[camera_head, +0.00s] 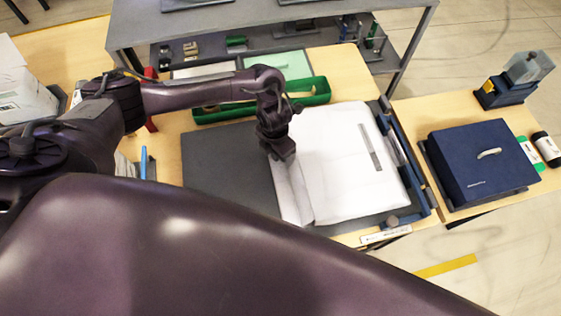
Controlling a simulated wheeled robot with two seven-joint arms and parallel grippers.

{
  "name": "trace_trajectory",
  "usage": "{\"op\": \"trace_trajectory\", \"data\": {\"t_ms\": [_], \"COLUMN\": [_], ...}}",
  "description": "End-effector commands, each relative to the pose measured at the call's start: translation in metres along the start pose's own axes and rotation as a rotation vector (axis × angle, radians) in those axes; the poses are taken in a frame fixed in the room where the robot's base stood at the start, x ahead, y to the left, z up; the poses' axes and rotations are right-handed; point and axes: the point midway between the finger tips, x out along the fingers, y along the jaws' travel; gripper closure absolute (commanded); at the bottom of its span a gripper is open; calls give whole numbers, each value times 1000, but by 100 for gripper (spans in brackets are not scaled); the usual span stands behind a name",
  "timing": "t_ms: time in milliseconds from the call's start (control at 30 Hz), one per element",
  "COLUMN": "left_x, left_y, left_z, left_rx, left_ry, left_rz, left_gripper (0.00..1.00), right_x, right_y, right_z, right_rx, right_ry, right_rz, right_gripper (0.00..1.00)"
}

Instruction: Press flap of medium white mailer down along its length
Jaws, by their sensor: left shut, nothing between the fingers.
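The white mailer (335,165) lies flat on a dark grey mat (222,168), with a grey strip on its right part. Its flap (292,196) is the narrow band along the mailer's left edge, with a visible crease beside it. My left gripper (287,160) is shut and empty, pointing down at the upper end of the flap. It appears to be at the flap, but I cannot tell whether it touches. The gripper hides the flap's upper end. My right gripper is not in view.
A green tray (262,100) lies behind the mat. A dark blue rail (402,160) runs along the mailer's right side. A navy box (482,162) with a handle stands at right. A grey shelf (215,28) stands behind. The mat's left part is clear.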

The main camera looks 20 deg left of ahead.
Motion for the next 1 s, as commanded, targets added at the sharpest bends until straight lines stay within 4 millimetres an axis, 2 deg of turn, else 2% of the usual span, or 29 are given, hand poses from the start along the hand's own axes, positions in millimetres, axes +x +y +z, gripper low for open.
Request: {"op": "trace_trajectory", "data": {"t_ms": [500, 833, 1000], "left_x": [16, 12, 4], "left_y": [0, 0, 0], "left_z": [0, 0, 0], "left_rx": [0, 0, 1], "left_ry": [0, 0, 0], "left_rz": [0, 0, 0], "left_gripper": [100, 100, 100], "right_x": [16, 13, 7], "right_y": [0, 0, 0], "right_z": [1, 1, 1], "right_rx": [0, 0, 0], "right_ry": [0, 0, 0], "right_rz": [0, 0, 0], "right_gripper": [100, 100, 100]}}
